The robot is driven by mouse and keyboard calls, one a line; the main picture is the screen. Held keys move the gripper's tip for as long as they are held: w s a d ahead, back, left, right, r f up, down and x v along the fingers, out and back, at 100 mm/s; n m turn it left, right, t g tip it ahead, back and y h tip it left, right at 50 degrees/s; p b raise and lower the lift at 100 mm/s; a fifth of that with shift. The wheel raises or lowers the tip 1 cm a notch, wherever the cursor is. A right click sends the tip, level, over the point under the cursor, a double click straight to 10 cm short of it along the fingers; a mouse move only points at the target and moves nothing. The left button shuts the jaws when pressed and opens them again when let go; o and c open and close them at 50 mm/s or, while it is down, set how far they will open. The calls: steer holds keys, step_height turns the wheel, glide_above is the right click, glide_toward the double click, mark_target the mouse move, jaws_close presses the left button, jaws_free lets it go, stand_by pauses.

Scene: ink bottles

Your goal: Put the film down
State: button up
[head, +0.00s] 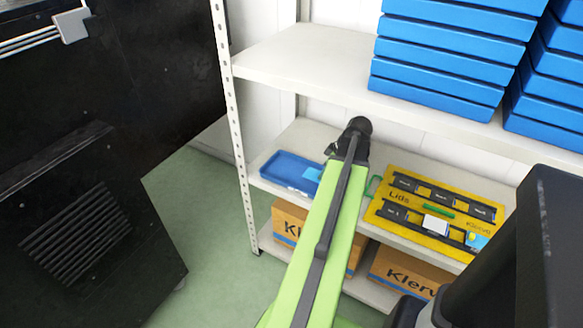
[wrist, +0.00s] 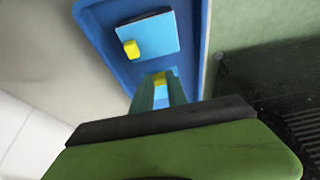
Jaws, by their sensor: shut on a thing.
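My gripper (wrist: 159,82) is shut on a light-blue film (wrist: 161,94) with a yellow tab, seen between the two green fingers in the wrist view. It is over the near part of a blue tray (wrist: 193,45). I cannot tell whether the held film touches the tray. Another light-blue film with a yellow tab (wrist: 150,38) lies in the tray, beyond the fingertips. In the head view the blue tray (head: 277,174) is on the middle shelf, left of my arm. A light-blue film (head: 312,175) shows at its right end. My arm hides the fingers there.
A yellow board marked "Lids" (head: 399,197) lies right of my arm, with dark holders, a white card (head: 436,224) and a light-blue piece (head: 477,240). Blue boxes (head: 445,60) are stacked on the shelf above. Cardboard boxes (head: 289,222) stand below. A shelf post (head: 238,130) is left of the tray.

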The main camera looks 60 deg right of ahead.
glide_above(289, 172)
steer(key=s, duration=0.1)
steer(key=shift+s+a, duration=0.1)
steer(key=shift+s, duration=0.1)
steer(key=shift+f+b, duration=2.15)
steer(key=o, duration=0.8)
steer(key=shift+o, duration=0.2)
steer(key=shift+r, duration=0.1)
steer(key=p+v, duration=0.7)
steer(key=v, duration=0.1)
steer(key=shift+p, duration=0.4)
steer(key=shift+w+a, duration=0.1)
